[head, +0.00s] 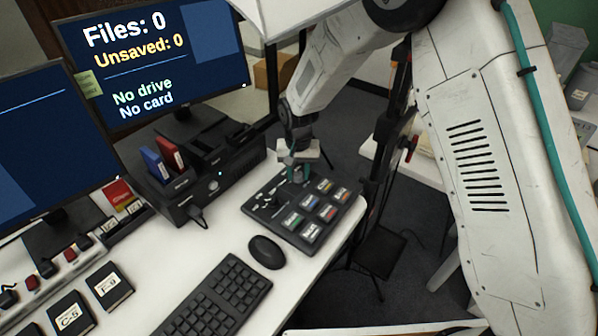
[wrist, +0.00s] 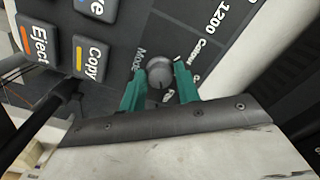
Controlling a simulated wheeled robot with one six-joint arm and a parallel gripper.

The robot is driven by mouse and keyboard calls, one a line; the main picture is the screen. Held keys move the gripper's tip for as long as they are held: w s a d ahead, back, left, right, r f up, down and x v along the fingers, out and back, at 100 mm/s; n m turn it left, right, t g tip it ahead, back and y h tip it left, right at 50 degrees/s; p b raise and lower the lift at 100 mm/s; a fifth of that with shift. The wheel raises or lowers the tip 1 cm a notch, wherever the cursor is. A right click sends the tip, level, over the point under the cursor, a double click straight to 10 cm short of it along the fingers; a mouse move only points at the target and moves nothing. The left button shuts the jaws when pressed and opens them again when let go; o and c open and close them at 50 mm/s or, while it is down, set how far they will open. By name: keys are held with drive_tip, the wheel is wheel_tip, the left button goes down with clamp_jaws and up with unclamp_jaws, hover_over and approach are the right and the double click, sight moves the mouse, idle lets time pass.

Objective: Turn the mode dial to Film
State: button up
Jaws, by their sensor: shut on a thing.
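The mode dial (wrist: 160,74) is a round grey knob on the dark control panel, with the word "Mode" printed beside it in the wrist view. Other labels around it are partly hidden or too small to read, so I cannot tell which one it points at. My gripper (wrist: 160,85) has its green fingers on both sides of the dial and is shut on it. In the head view my gripper (head: 298,172) reaches down onto the far part of the control panel (head: 268,222); the dial is hidden there.
Labelled buttons, including Copy (wrist: 92,54) and Eject (wrist: 38,50), sit close to the dial. A mouse (head: 266,252) and keyboard (head: 215,297) lie left of the panel. A black dock (head: 218,185) with blue and red drives stands behind. A monitor (head: 150,60) reads "No drive, No card".

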sight(298, 175)
drive_tip(key=shift+s+f, duration=0.1)
drive_tip(key=shift+s, duration=0.05)
drive_tip(key=o, duration=1)
drive_tip(key=shift+r, duration=0.5)
wheel_tip(298, 175, up, 7)
drive_tip(key=shift+f, duration=0.1)
